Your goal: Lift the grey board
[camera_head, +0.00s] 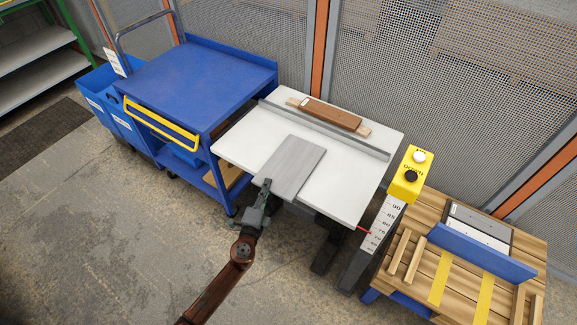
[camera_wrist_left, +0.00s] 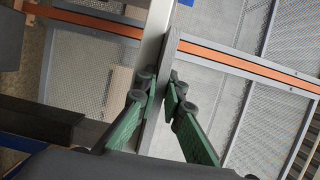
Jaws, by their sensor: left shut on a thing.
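The grey board (camera_head: 291,166) is flat, with a streaked grey face. In the head view it is over the near left part of the white table top (camera_head: 345,195), and I cannot tell whether it touches the top. My left gripper (camera_head: 265,188) is shut on the board's near corner at the table's front edge. In the left wrist view the green fingers of the left gripper (camera_wrist_left: 162,88) pinch the board (camera_wrist_left: 169,58), seen edge-on, from both sides. The part between the fingertips is hidden. My right gripper is in neither view.
A metal fence rail (camera_head: 325,129) crosses the table behind the board, with a brown block (camera_head: 331,113) beyond it. A blue cart (camera_head: 200,80) stands to the left. A yellow control box (camera_head: 410,174) and a wooden pallet table (camera_head: 415,235) stand to the right.

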